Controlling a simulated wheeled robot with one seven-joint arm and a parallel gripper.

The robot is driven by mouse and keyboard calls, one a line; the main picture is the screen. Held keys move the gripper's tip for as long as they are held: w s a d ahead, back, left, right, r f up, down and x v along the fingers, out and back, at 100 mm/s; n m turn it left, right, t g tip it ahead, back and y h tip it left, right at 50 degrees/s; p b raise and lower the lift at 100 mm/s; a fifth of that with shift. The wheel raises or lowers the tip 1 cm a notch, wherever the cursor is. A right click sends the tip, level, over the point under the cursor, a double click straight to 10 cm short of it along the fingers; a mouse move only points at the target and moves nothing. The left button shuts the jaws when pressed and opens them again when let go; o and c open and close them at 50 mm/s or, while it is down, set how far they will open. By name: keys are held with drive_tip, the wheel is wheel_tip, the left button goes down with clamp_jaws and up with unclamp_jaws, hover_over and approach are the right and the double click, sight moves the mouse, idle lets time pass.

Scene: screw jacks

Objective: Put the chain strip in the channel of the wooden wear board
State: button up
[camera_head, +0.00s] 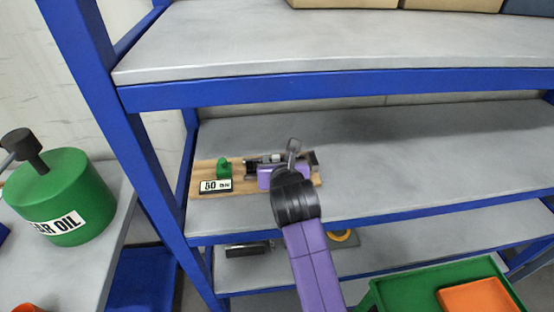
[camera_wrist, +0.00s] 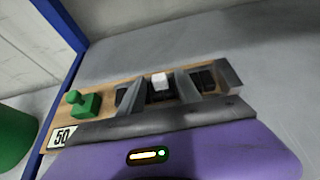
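The wooden wear board (camera_head: 203,181) lies on the middle shelf; it also shows in the wrist view (camera_wrist: 97,97). It carries a green knobbed block (camera_head: 223,168) and a "50" label (camera_head: 215,185) at its left end. The dark chain strip (camera_wrist: 203,79) lies along the board, with a small white piece (camera_wrist: 160,79) at its middle. Whether it is seated in the channel, I cannot tell. My gripper (camera_wrist: 161,92) is right over it, its two grey fingers apart on either side of the white piece, with gaps visible. My purple hand hides the board's near side.
The upper shelf (camera_head: 330,50) overhangs the board, with a blue front rail and a blue post (camera_head: 100,90) at left. Free shelf (camera_head: 420,150) lies right of the board. A green oil can (camera_head: 62,205) stands on the left table. A green tray (camera_head: 400,290) is low in front.

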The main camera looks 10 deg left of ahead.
drive_tip(key=shift+r, duration=0.15)
drive_tip(key=b+v, duration=0.1)
drive_tip(key=v, duration=1.1)
idle(0.5)
wheel_tip(320, 180, up, 6)
drive_tip(key=a+m+t+y, duration=0.1)
drive_tip(key=m+t+y, duration=0.15)
drive_tip(key=m, duration=0.55)
drive_tip(key=s+d+f+m+h, duration=0.2)
drive_tip(key=s+d+f+m, duration=0.3)
drive_tip(key=s, duration=0.8)
drive_tip(key=s+d+f+m+h, duration=0.2)
drive_tip(key=s+d+f+m, duration=0.3)
drive_tip(key=s+d+m, duration=0.7)
drive_tip(key=s+d+f+m+h+b, duration=0.1)
drive_tip(key=s+d+f+m+h, duration=0.1)
drive_tip(key=s+d+f+m, duration=0.3)
drive_tip(key=s+d+m, duration=0.4)
drive_tip(key=s+m, duration=0.5)
drive_tip(key=s, duration=0.1)
drive_tip(key=shift+s, duration=0.3)
